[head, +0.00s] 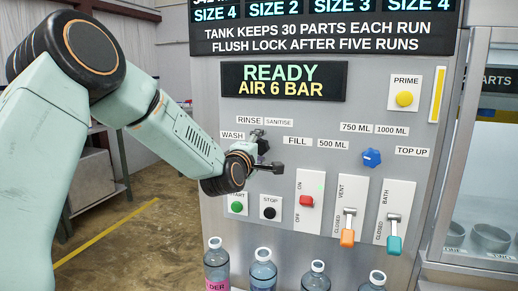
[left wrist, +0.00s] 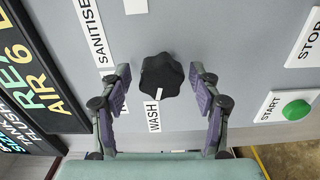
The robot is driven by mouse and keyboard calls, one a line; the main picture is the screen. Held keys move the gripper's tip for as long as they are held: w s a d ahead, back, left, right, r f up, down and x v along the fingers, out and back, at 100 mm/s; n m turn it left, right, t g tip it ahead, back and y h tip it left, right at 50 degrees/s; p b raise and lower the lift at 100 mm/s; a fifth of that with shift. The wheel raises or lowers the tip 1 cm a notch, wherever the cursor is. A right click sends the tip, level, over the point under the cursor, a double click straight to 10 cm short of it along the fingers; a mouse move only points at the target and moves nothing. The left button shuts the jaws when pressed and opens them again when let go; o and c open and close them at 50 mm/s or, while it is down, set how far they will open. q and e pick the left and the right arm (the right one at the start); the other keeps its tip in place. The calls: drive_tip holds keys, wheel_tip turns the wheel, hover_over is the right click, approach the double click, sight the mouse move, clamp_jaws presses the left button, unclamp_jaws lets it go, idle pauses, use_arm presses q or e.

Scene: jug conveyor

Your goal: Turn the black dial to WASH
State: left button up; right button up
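The black dial (left wrist: 162,74) is a lobed knob on the grey panel. In the left wrist view a small white mark at its lower edge points toward the WASH label (left wrist: 153,116). My left gripper (left wrist: 159,85) is open, with one finger on each side of the dial and a visible gap on both sides. In the head view my left gripper (head: 269,156) is at the panel below the SANITISE label (head: 279,122), and it mostly hides the dial. The WASH label (head: 232,135) also shows there. My right gripper is not in view.
The START button (head: 237,208), STOP button (head: 270,212) and red ON/OFF switch (head: 307,201) are just below my gripper. A blue dial (head: 371,158), VENT lever (head: 347,238) and BATH lever (head: 394,243) are to the right. Several bottles (head: 263,272) stand in front of the panel.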

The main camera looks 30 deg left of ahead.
use_arm(q)
drive_tip(key=shift+s, duration=0.1)
drive_tip(key=v, duration=1.2)
idle(0.6)
